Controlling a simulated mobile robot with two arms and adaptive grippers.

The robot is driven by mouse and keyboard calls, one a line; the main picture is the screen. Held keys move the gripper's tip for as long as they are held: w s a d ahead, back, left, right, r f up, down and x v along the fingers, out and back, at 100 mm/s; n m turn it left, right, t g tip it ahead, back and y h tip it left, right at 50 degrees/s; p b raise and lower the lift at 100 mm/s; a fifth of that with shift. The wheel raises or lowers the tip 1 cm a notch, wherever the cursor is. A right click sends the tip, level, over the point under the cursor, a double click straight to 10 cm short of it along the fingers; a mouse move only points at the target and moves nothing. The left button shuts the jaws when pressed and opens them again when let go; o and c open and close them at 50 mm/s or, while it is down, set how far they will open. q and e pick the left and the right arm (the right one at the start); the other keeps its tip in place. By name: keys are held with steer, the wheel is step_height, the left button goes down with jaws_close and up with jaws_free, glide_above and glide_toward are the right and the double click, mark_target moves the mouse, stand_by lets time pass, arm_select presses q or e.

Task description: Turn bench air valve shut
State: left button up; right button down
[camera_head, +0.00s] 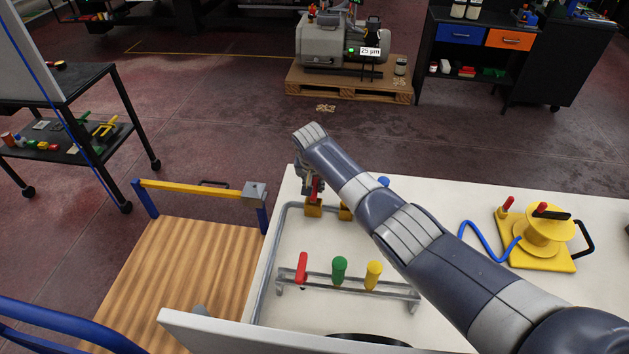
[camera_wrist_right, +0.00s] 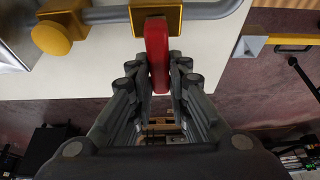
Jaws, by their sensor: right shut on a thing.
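The bench air valve has a yellow body (camera_head: 313,209) and a red handle (camera_head: 316,190). It sits on a grey pipe (camera_head: 277,235) near the back left of the white bench (camera_head: 300,310). In the wrist view the red handle (camera_wrist_right: 157,55) sticks out from the yellow body (camera_wrist_right: 165,12), crosswise to the pipe (camera_wrist_right: 215,10). My right gripper (camera_head: 312,182) reaches over the bench from the right. In the wrist view its fingers (camera_wrist_right: 158,80) are shut on the red handle, one on each side. My forearm hides part of the pipe. My left gripper is not in view.
A second yellow fitting (camera_head: 345,211) stands right of the valve. A rack with red, green and yellow handles (camera_head: 340,270) is nearer. A yellow hose reel (camera_head: 540,240) stands at the right. A wooden-topped cart (camera_head: 185,270) stands left of the bench; a pump (camera_head: 340,45) is beyond.

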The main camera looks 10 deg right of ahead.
steer(key=shift+d+m, duration=0.1)
steer(key=shift+m, duration=0.2)
stand_by(0.4)
steer(key=c, duration=1.5)
jaws_free()
steer(key=shift+v, duration=6)
